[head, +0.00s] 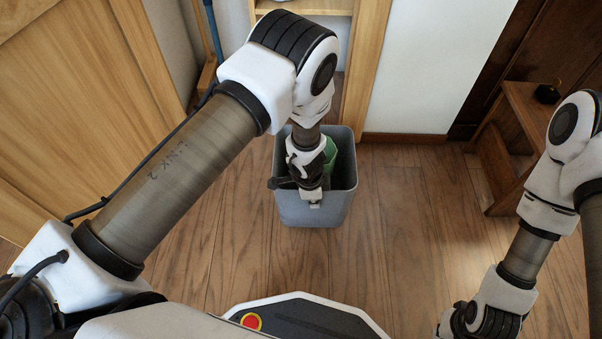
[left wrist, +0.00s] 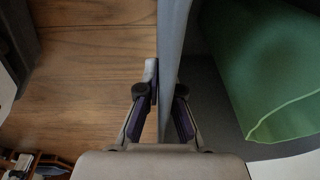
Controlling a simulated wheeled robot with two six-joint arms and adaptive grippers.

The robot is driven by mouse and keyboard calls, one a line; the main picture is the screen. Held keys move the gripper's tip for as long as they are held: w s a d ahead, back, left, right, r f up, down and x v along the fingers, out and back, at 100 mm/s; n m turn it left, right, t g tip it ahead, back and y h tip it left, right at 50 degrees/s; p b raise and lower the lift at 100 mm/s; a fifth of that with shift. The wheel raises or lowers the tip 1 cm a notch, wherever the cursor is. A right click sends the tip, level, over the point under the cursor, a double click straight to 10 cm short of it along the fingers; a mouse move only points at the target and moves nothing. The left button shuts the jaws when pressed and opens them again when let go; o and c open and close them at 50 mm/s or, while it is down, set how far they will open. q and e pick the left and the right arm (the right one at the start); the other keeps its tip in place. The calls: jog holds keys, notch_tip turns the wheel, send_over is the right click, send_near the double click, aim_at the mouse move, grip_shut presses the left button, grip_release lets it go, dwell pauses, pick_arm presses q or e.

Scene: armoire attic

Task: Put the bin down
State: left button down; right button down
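The grey bin (head: 318,212) is upright in the middle of the head view, with a green item (head: 330,152) inside it. My left gripper (head: 314,198) is at the bin's near rim. In the left wrist view the gripper (left wrist: 165,98) has one finger on each side of the bin's wall (left wrist: 172,50) and is closed on it. The green item (left wrist: 262,75) shows there to the right of the wall. I cannot tell whether the bin's base touches the floor. My right gripper (head: 482,322) is at the bottom right of the head view, its fingers not clearly visible.
The wooden floor (head: 405,225) is clear to the right of the bin. A wooden step unit (head: 505,150) stands at the right. A large wooden panel (head: 75,95) is at the left, and a wooden frame (head: 365,65) and white wall (head: 425,70) are behind.

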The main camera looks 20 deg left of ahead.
pick_arm(q)
jog(key=w+a+f+b, duration=0.4)
jog(key=w+a+b, duration=0.3)
jog(key=w, duration=0.3)
jog(key=shift+w+f+b, duration=0.25)
jog(key=shift+w+b, duration=0.1)
jog(key=shift+b, duration=0.35)
jog(key=shift+f, duration=0.2)
jog(key=c, duration=1.3)
grip_release()
jog(key=shift+s, duration=0.1)
jog(key=shift+r, duration=0.15)
